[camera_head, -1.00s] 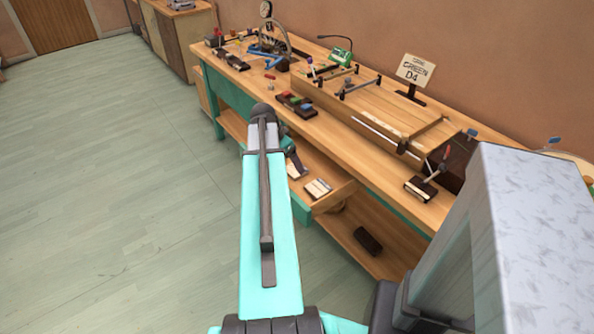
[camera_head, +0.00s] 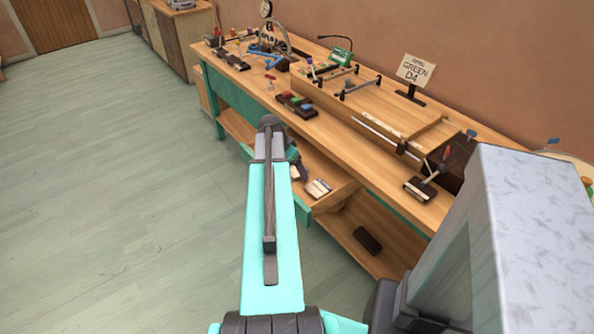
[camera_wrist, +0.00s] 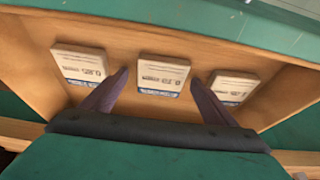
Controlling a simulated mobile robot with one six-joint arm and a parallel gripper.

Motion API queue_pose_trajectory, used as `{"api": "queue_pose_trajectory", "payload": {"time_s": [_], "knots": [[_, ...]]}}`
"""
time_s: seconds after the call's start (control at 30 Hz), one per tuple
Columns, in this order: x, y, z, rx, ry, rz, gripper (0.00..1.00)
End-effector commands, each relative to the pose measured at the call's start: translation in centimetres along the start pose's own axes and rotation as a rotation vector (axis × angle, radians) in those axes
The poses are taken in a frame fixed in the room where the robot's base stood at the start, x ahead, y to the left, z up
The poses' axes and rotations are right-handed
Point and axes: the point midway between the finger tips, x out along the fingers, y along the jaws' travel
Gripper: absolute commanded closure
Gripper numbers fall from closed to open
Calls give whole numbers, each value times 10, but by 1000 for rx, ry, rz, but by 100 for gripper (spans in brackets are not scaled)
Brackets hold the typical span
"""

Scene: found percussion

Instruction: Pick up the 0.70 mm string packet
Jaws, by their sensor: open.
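Three white string packets with blue edges lie in an open wooden drawer (camera_wrist: 215,52): a left packet (camera_wrist: 80,63), a middle packet (camera_wrist: 164,73) and a right packet (camera_wrist: 232,88). Their printed sizes are too blurred to tell surely which is 0.70 mm. My gripper (camera_wrist: 159,79) is open, its dark fingertips on either side of the middle packet. Nothing is held between them. Whether they touch the packet cannot be told. In the head view, packets (camera_head: 318,188) show in the drawer under the bench, and my arm hides most of the gripper.
A dark block (camera_head: 367,240) lies on the lower shelf. The floor (camera_head: 120,210) at left is clear.

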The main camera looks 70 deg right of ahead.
Motion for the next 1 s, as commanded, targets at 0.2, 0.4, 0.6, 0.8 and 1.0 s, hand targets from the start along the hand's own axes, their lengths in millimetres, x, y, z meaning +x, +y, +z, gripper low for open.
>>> {"api": "queue_pose_trajectory", "payload": {"time_s": [0.2,0.4,0.6,0.8,1.0], "knots": [[0,0,0,0,0,0,20],[0,0,0,0,0,0,28],[0,0,0,0,0,0,62],[0,0,0,1,0,0,63],[-3,0,-2,1,0,0,63]]}}
